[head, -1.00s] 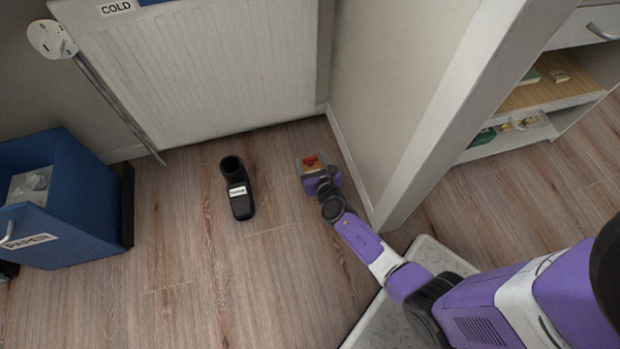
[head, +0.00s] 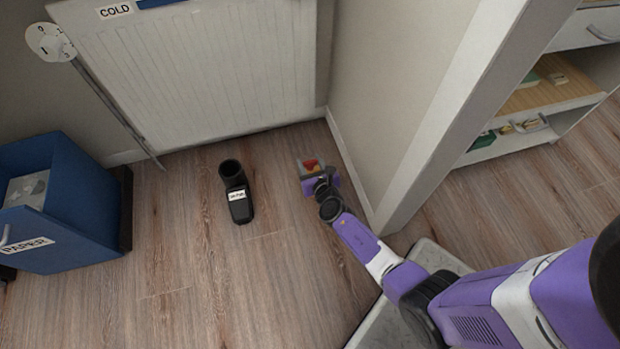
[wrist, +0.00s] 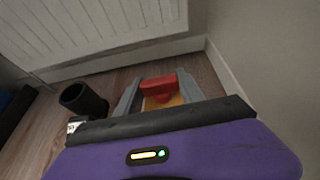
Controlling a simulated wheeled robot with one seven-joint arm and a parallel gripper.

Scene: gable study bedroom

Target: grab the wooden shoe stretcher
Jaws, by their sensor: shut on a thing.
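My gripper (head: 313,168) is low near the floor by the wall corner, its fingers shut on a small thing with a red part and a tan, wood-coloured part. I take this as the wooden shoe stretcher (head: 310,163). In the wrist view, the stretcher (wrist: 157,88) sits between the two grey fingers of my gripper (wrist: 160,92). Its lower part is hidden behind the purple and black gripper body. I cannot tell whether it touches the floor.
A blue paper bin (head: 75,215) is at far left. A white radiator (head: 200,75) is behind; a wall (head: 385,90) stands close on the right. Floor in front is clear.

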